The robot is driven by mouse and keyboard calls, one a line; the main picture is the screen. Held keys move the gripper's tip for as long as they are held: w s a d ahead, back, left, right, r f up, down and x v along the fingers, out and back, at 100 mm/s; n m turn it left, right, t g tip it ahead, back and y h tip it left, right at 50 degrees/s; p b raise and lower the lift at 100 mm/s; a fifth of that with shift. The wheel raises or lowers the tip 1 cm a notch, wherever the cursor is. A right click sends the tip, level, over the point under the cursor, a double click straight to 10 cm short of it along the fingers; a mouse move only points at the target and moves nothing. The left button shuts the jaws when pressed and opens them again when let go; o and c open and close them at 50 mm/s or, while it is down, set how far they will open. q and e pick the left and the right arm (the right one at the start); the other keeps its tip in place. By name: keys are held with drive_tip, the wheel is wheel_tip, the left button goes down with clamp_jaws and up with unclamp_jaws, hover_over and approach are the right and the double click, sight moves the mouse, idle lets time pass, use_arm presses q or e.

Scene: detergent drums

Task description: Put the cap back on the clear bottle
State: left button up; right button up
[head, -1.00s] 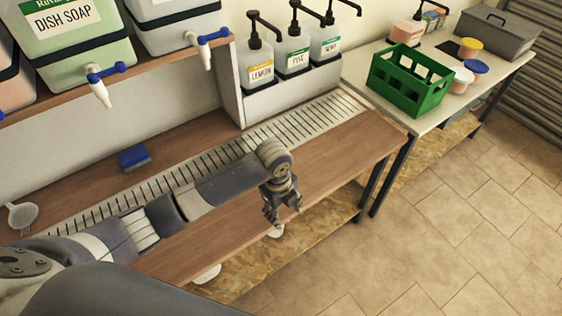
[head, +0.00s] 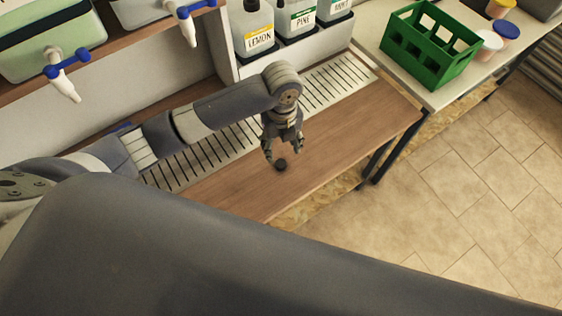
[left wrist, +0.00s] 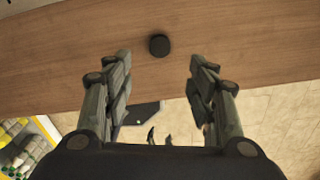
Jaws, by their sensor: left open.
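A small round black cap (head: 281,164) lies on the wooden counter (head: 345,132) near its front edge. It also shows in the left wrist view (left wrist: 159,45), beyond the fingertips and roughly midway between them. My left gripper (head: 284,156) is open and empty, just above and beside the cap; in the left wrist view its two fingers (left wrist: 158,68) are spread wide apart. I cannot pick out the clear bottle in these frames. My right gripper is not in view.
A slotted drain strip (head: 215,150) runs along the counter behind the gripper. Pump bottles labelled LEMON (head: 258,40) and PINE (head: 298,20) stand in a rack at the back. A green crate (head: 432,45) and tubs stand on the right table. The counter right of the gripper is clear.

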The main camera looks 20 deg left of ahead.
use_arm(q)
hover_over(281, 163)
drive_tip(key=f, duration=0.4)
drive_tip(key=shift+s+d+f, duration=0.1)
drive_tip(key=shift+s, duration=0.15)
drive_tip(key=shift+f, duration=0.1)
drive_tip(key=shift+f+p, duration=0.3)
drive_tip(key=shift+f, duration=0.1)
wheel_tip(281, 163, down, 3)
drive_tip(key=shift+w+f+p, duration=0.1)
drive_tip(key=shift+f+p, duration=0.1)
drive_tip(key=shift+p, duration=0.1)
drive_tip(key=shift+f, duration=0.45)
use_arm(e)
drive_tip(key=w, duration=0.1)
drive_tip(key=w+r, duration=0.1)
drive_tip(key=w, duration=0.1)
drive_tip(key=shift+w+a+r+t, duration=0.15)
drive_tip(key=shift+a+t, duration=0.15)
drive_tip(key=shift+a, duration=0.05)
use_arm(q)
drive_tip(key=c, duration=0.8)
